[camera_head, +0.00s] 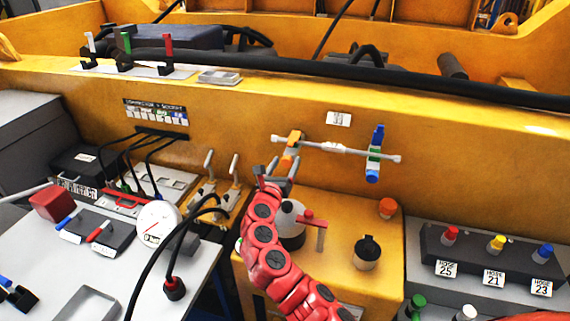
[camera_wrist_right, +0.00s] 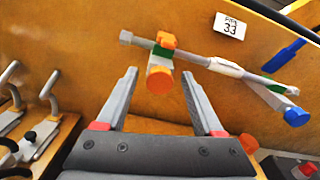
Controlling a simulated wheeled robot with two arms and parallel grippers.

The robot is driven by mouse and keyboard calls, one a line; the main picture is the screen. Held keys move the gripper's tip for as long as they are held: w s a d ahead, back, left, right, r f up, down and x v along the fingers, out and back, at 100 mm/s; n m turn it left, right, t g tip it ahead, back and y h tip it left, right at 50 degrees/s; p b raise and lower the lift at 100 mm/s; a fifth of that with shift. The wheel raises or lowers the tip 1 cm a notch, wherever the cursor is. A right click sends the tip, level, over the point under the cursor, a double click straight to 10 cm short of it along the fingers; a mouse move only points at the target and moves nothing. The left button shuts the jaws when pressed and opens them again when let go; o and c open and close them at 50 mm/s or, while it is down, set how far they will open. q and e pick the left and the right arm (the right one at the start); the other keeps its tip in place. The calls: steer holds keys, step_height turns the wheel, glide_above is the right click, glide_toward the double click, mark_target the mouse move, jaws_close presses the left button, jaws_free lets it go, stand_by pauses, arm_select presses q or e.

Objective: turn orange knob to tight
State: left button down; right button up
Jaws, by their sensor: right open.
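An orange knob (camera_wrist_right: 160,82) faces me at the left end of a grey pipe on the yellow wall. An orange lever (camera_wrist_right: 166,41) and a green band sit just behind it. In the head view the lever (camera_head: 294,138) shows, with the knob partly behind my right gripper (camera_head: 283,163). In the right wrist view my right gripper (camera_wrist_right: 158,75) is open, with one finger on each side of the knob and visible gaps. I cannot tell how deep the knob sits between the fingertips. My left gripper is not in view.
A similar fitting with a blue knob (camera_head: 372,176) is at the pipe's right end. Below stands a yellow box (camera_head: 335,266) with an orange cap (camera_head: 387,207) and a black-lidded jar (camera_head: 367,252). Two grey toggle levers (camera_head: 233,166) stand left of my right gripper.

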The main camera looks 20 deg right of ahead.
steer(key=shift+c, duration=0.2)
jaws_close()
